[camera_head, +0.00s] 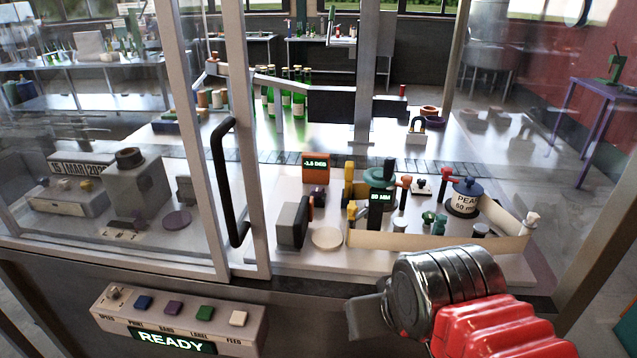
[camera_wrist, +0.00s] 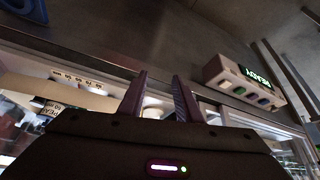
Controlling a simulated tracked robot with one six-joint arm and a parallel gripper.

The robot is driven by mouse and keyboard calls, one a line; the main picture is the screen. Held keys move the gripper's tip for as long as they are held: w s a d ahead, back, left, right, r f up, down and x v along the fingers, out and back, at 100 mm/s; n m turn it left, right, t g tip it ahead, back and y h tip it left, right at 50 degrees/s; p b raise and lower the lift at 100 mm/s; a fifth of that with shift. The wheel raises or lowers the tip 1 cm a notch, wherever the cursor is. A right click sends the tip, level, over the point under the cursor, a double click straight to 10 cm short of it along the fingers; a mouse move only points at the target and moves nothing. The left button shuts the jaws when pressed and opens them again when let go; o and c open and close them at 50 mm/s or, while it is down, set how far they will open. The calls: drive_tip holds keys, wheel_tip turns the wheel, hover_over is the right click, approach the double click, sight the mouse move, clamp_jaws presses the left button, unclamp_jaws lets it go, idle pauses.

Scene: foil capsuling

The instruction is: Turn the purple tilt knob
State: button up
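The purple tilt knob (camera_head: 318,196) is small and sits just below an orange display (camera_head: 316,166) that reads about -1.5 DEG, on the machine bed behind the open part of the glass front. My gripper (camera_head: 366,316) is low in front of the machine, outside the cabinet and well short of the knob. In the wrist view my gripper (camera_wrist: 160,76) has its two fingers apart with nothing between them. I cannot make out the knob in the wrist view.
A door frame with a black handle (camera_head: 232,182) stands left of the opening. A cream curved strip (camera_head: 430,241) edges the bed. A green knob (camera_head: 381,176) with an MM display and a PEAK pot (camera_head: 465,197) stand right of the knob. A READY button panel (camera_head: 180,318) is at lower left.

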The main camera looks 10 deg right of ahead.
drive_tip(key=shift+o, duration=0.5)
drive_tip(key=o, duration=0.3)
drive_tip(key=shift+w+r, duration=0.35)
drive_tip(key=shift+o, duration=0.4)
drive_tip(key=w+r, duration=0.6)
drive_tip(key=w, duration=0.2)
drive_tip(key=shift+w+a, duration=0.2)
drive_tip(key=shift+w, duration=0.05)
drive_tip(key=r+g, duration=0.1)
drive_tip(key=r, duration=0.1)
hover_over(318, 189)
drive_tip(key=s, duration=0.6)
drive_tip(key=shift+w, duration=0.15)
drive_tip(key=shift+f, duration=0.15)
drive_tip(key=x, duration=1.3)
drive_tip(key=shift+f, duration=0.25)
